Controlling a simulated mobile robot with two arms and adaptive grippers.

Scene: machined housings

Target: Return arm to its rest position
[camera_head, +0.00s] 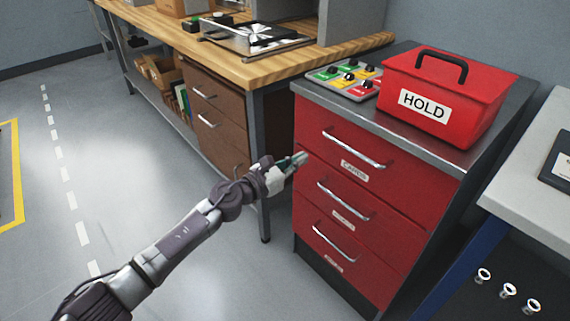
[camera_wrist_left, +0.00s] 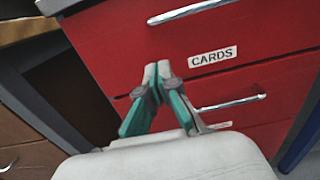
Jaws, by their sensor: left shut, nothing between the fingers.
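My left arm reaches in from the lower left in the head view. Its gripper (camera_head: 301,157) is shut and empty, near the left edge of the red drawer cabinet (camera_head: 385,232). In the left wrist view the gripper (camera_wrist_left: 157,70) has its fingertips together in front of the red drawer faces, left of the CARDS label (camera_wrist_left: 213,57). I cannot tell whether the tips touch the cabinet. The drawers look closed, each with a silver handle. My right gripper is not in view.
A red HOLD box (camera_head: 440,95) and a tray of colored switches (camera_head: 345,78) stand on the cabinet top. A wooden workbench (camera_head: 270,68) with brown drawers (camera_head: 212,120) stands to the left. A grey table (camera_head: 535,165) is at the right. Open floor (camera_head: 130,150) lies at left.

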